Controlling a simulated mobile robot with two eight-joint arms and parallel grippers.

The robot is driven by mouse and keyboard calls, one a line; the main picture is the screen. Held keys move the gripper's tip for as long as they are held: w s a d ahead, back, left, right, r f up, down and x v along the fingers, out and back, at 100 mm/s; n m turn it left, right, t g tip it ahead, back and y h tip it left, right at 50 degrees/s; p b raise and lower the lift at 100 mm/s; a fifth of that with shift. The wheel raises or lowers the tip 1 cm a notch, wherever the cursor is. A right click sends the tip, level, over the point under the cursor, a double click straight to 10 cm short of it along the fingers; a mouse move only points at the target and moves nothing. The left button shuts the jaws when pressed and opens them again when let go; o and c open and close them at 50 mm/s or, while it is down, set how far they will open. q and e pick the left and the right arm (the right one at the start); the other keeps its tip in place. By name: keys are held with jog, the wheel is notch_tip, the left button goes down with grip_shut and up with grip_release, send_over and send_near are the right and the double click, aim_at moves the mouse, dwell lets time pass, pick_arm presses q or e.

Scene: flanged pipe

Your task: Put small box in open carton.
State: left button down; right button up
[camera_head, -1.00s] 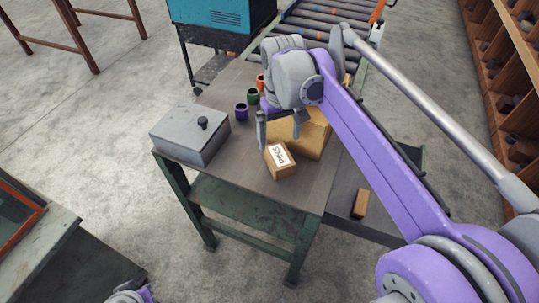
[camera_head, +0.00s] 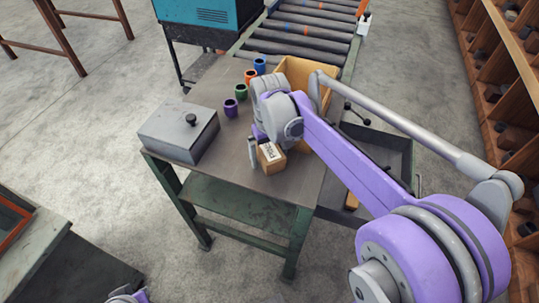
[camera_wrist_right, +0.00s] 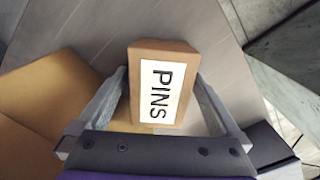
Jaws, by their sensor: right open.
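The small box (camera_head: 271,156) is brown cardboard with a white PINS label. It stands on the table near its front right edge. It also shows in the right wrist view (camera_wrist_right: 163,85), upright between the two fingers. My right gripper (camera_wrist_right: 160,100) is open, one finger on each side of the box; I cannot tell if either touches it. In the head view the right gripper (camera_head: 266,140) is over the box and partly hides it. The open carton (camera_head: 294,75) stands behind the box, partly hidden by my right arm. A carton side also shows in the right wrist view (camera_wrist_right: 50,90).
A grey lidded metal box (camera_head: 178,134) stands on the table's left side. Several coloured cups, among them a purple cup (camera_head: 231,107), stand behind it. A roller conveyor (camera_head: 300,45) lies beyond the table. A dark tray (camera_head: 385,150) adjoins at the right.

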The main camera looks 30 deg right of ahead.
grip_shut()
dwell(0.3)
jog(key=shift+r, duration=0.1)
